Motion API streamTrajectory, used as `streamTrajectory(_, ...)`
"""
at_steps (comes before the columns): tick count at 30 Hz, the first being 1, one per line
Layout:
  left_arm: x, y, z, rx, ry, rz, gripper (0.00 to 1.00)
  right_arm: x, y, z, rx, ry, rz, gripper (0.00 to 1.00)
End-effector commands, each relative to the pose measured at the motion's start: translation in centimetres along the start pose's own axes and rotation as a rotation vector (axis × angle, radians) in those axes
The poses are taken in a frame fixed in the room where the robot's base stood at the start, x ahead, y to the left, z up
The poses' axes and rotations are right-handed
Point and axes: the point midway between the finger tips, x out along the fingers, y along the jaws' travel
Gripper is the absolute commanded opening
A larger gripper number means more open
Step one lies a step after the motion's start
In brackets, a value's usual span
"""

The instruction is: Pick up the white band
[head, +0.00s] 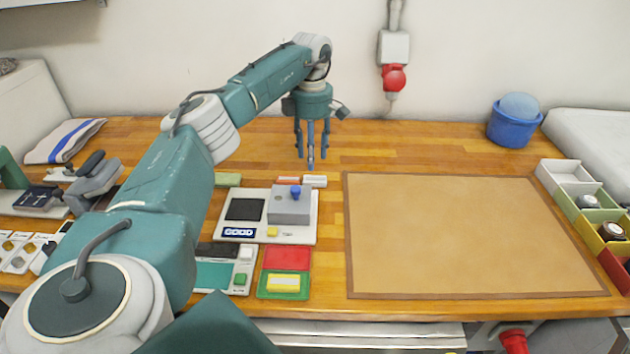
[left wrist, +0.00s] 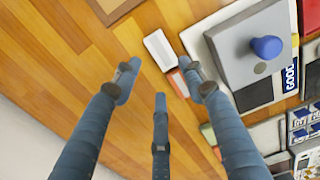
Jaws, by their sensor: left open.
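The white band (head: 315,181) is a small pale block lying on the wooden table, just behind the grey device. It also shows in the left wrist view (left wrist: 159,49), beyond the fingertips and between the two outer fingers. My left gripper (head: 311,155) has three blue-grey fingers pointing down and spread apart, with nothing between them. It is above the table, a little behind the white band in the head view. Its fingers also show in the left wrist view (left wrist: 158,84). My right gripper is not in view.
A red band (head: 288,180) lies close beside the white one. The device (head: 290,208) with a blue knob stands just in front. A brown mat (head: 460,235) lies to the right, clear of objects. A blue bucket (head: 514,126) stands at the back right, near coloured bins (head: 565,177).

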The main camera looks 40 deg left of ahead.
Motion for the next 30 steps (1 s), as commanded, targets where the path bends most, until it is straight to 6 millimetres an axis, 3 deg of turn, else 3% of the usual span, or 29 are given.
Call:
streamTrajectory(8, 2.4, -0.1, 0.1, 0.0, 0.001, -0.003, 0.42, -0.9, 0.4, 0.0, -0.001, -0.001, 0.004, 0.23)
streamTrajectory(15, 5.8, -0.2, 0.4, -0.001, 0.0, -0.001, 0.42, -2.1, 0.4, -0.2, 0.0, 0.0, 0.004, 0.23)
streamTrajectory(24, 6.6, -0.1, 0.5, 0.0, -0.001, 0.001, 0.42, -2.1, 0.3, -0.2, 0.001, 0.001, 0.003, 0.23)
streamTrajectory(28, 6.5, -0.2, 0.5, 0.0, -0.001, 0.001, 0.23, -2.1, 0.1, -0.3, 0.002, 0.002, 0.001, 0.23)
streamTrajectory(30, 6.5, -0.2, 0.5, 0.0, -0.001, 0.001, 0.23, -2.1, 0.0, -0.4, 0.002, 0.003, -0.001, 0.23)
